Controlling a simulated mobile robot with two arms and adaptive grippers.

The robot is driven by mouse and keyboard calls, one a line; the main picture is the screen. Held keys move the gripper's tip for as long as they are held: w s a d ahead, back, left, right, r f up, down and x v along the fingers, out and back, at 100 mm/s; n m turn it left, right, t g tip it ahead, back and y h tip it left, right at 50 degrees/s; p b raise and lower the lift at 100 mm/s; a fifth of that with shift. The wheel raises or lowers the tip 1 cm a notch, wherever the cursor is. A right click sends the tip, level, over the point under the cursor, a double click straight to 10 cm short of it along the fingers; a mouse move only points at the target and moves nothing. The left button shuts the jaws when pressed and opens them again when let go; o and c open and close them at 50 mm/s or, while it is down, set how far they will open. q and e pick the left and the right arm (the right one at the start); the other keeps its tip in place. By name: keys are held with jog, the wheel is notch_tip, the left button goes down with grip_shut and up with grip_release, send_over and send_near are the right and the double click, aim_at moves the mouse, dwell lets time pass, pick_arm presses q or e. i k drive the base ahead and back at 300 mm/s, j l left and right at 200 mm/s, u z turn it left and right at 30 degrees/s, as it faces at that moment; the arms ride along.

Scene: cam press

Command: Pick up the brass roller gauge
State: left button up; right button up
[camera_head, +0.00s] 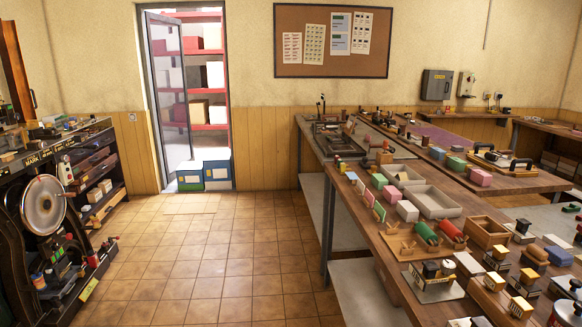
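I cannot pick out the brass roller gauge with certainty; the many small items on the long wooden workbench (352,208) at the right are too small to tell apart. A green roller (426,233) and a red roller (451,231) lie side by side on a wooden stand on this bench. Several small yellow-topped blocks stand near them towards the front right, one of them a wooden block with a yellow face (520,307). Neither of my grippers is in view.
The tiled floor (220,265) between the bench and the left shelf rack (100,150) is clear. A large metal disc (43,205) stands at the left. Blue and green boxes (190,180) sit in the open doorway. A grey tray (433,204) is on the bench.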

aim_at(431, 274)
jog(key=i+j+z, duration=0.1)
jog(key=j+z, duration=0.55)
jog(key=z, duration=0.2)
jog(key=j+z, duration=0.45)
jog(key=z, duration=0.5)
jog(key=i+j+z, duration=0.15)
jog(key=j+z, duration=0.15)
jog(key=i+j+z, duration=0.25)
jog(key=j, duration=0.2)
jog(key=j+z, duration=0.3)
